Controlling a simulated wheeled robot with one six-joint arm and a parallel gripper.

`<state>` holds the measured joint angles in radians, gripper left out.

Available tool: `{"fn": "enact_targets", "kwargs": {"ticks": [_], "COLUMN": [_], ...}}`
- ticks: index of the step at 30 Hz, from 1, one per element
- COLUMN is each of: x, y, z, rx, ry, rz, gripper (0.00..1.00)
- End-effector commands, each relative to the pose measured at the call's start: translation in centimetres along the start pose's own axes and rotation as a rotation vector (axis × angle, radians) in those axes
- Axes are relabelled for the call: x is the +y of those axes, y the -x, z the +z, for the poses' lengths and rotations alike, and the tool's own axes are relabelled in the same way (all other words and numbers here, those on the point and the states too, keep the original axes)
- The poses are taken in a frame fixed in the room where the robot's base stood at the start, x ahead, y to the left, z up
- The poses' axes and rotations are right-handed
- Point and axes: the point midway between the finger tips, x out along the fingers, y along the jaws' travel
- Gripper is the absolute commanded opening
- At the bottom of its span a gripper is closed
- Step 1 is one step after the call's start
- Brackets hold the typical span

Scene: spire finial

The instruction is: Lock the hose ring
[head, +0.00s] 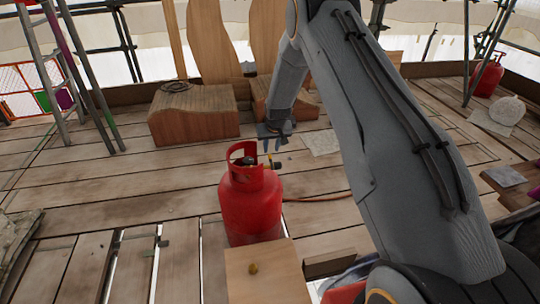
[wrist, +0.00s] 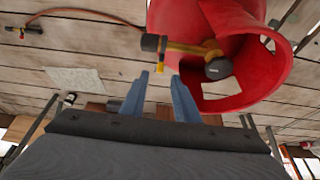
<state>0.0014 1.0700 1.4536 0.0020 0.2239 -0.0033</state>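A red gas cylinder (head: 250,205) stands upright on the planks, and its open red collar (wrist: 275,60) fills the upper right of the wrist view. A short yellow piece (wrist: 163,66) hangs below the fitting. My gripper (wrist: 160,76) is open, its two blue-grey fingers apart just short of the fitting, and nothing is held. In the head view my gripper (head: 267,147) is just above and right of the collar.
An orange-brown hose (wrist: 90,14) runs over the floor beside the cylinder. A wooden block (head: 192,115) with a coiled rope (head: 176,86) stands behind. A wooden board (head: 265,278) is in front of the cylinder. Planks to the left are mostly clear.

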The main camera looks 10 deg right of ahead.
Motion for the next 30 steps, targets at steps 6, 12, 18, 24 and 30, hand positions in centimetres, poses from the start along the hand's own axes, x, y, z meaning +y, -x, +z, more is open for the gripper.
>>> {"fn": "enact_targets", "kwargs": {"ticks": [6, 12, 18, 24, 30], "x": [0.0, 0.0, 0.0, 0.0, 0.0], "y": [-3.4, -5.5, -6.2, -6.2, -6.2], "z": [0.1, 0.1, 0.1, 0.1, 0.1], "rx": [-0.002, -0.002, -0.001, -0.001, -0.001], "ry": [0.000, 0.000, 0.000, 0.000, 0.000], "rz": [0.000, 0.000, 0.000, 0.000, 0.000], "gripper": [0.28, 0.28, 0.28, 0.28, 0.00]}}
